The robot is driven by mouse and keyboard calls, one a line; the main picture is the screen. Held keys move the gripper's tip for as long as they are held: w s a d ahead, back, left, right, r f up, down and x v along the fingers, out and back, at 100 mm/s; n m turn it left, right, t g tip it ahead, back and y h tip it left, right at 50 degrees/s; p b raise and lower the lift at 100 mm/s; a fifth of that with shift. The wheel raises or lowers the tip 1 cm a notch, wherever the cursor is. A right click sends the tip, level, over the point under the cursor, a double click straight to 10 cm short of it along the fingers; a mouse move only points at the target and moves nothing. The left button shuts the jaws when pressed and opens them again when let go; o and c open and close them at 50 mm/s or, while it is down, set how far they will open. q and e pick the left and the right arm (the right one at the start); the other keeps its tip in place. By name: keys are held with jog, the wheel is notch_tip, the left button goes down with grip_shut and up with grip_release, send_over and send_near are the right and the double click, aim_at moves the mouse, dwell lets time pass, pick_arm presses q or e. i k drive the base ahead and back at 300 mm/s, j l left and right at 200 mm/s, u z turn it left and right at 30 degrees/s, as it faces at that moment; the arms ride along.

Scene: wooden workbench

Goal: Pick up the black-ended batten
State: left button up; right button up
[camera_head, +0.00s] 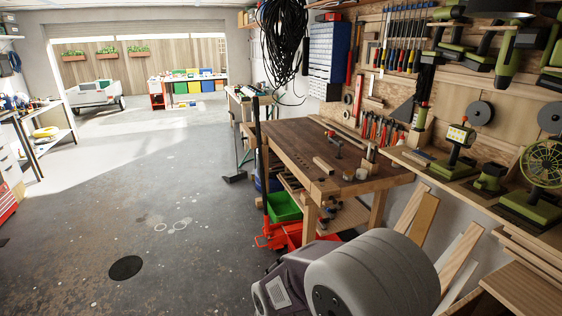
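A wooden workbench (300,150) stands right of centre against the tool wall. A short pale wooden piece (323,165) lies on its top near the front edge, and a long thin strip (338,130) lies along its back. I cannot make out a black end on either, so I cannot tell which, if any, is the black-ended batten. A small upright tool with a reddish top (334,143) stands on the bench. Neither of my grippers is in view. A grey rounded part, probably mine, fills the bottom right and hides the floor there.
Green (284,206) and red (277,234) bins sit low by the bench. Wooden boards (425,217) lean at the right. A shelf with green power tools (455,170) runs along the right wall. The concrete floor (150,205) at the left is mostly clear.

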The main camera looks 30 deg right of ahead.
aim_at(318, 162)
jog(key=i+z, duration=0.35)
jog(key=i+j+z, duration=0.1)
jog(key=i+z, duration=0.2)
jog(key=i, duration=0.3)
jog(key=i+j+z, duration=0.2)
jog(key=i+z, duration=0.15)
jog(key=i+l+z, duration=0.2)
jog(key=i+z, duration=0.2)
jog(key=i, duration=0.15)
jog(key=i+z, duration=0.4)
jog(key=i, duration=0.15)
jog(key=i+j+z, duration=0.1)
jog(key=i+z, duration=0.3)
jog(key=i, duration=0.15)
